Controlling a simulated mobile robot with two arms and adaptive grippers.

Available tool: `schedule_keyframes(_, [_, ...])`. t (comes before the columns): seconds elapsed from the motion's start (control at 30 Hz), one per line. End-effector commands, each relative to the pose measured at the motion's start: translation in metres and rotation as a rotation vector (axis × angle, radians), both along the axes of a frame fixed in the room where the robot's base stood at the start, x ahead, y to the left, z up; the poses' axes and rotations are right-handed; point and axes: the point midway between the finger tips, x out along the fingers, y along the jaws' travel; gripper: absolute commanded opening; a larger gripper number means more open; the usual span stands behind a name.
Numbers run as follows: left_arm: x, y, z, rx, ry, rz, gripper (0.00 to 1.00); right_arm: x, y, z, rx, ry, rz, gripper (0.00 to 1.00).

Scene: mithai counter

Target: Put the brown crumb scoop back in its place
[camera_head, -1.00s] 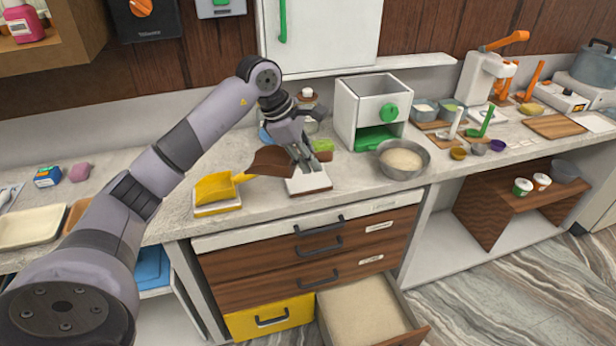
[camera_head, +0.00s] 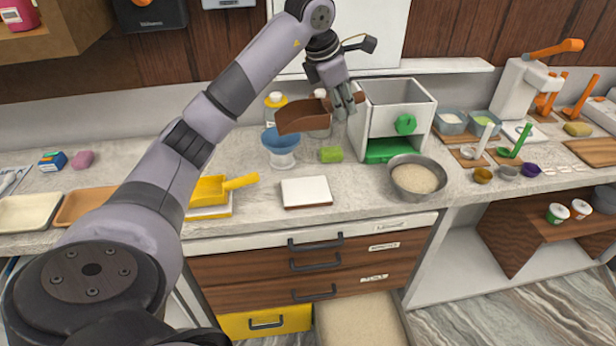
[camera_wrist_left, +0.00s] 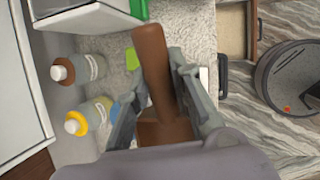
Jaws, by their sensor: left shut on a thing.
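The brown crumb scoop (camera_head: 303,117) is in the air above the counter, in front of the bottles. My left gripper (camera_head: 345,104) is shut on its handle. In the left wrist view the scoop's handle (camera_wrist_left: 152,65) runs between the two fingers of my left gripper (camera_wrist_left: 157,85), and part of its pan shows below. A white pad with a brown edge (camera_head: 305,190) lies bare on the counter below the scoop. A yellow scoop (camera_head: 210,190) rests on a yellow-edged pad to its left. My right gripper is not in view.
A blue-topped bowl stand (camera_head: 281,146), a green block (camera_head: 331,155) and bottles stand behind the white pad. A white box with a green knob (camera_head: 393,115) and a metal bowl (camera_head: 418,178) are to its right. A lower drawer (camera_head: 360,322) stands open.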

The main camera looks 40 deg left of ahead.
Motion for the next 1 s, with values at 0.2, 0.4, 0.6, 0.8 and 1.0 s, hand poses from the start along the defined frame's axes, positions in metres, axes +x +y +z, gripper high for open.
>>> schedule_keyframes(0.2, [-0.001,-0.001,-0.027,-0.001,0.008,-0.002,0.0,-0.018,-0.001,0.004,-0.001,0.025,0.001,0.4])
schedule_keyframes(0.4, [-0.001,-0.001,-0.08,-0.001,0.01,-0.002,0.0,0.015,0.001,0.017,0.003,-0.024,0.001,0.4])
schedule_keyframes(0.6, [0.0,-0.001,-0.129,-0.003,0.006,-0.002,0.0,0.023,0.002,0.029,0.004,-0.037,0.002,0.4])
schedule_keyframes(0.8, [0.001,-0.001,-0.155,-0.002,0.002,-0.002,0.0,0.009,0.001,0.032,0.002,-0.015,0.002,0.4])
schedule_keyframes(1.0, [0.0,-0.001,-0.177,-0.002,0.004,-0.001,0.0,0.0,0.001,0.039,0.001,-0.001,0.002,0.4])
